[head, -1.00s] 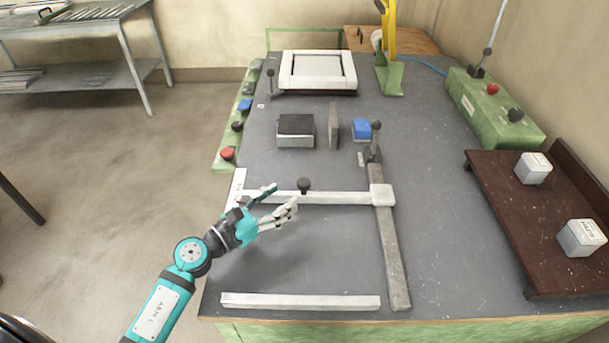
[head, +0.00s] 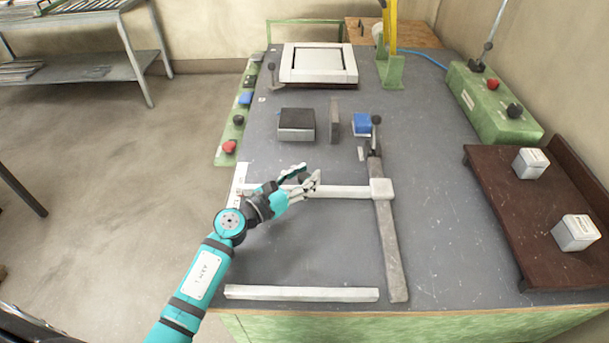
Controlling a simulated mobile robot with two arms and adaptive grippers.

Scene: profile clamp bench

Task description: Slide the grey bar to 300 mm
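The long grey bar (head: 391,245) lies front to back on the right of the dark bench top. A white crossbar (head: 345,192) runs left from a white block (head: 382,188) on the grey bar. A dark upright lever with a round knob (head: 376,120) stands at the grey bar's far end. My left gripper (head: 311,172) is at the crossbar, its fingers on either side of a dark knob that they largely hide. I cannot tell whether they grip it or stand open around it. My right gripper is not in view.
A loose white strip (head: 302,293) lies near the front edge. A dark-topped block (head: 296,125), a thin grey plate (head: 334,125) and a blue block (head: 362,125) stand behind the crossbar. A brown shelf (head: 505,210) with two white blocks is at the right.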

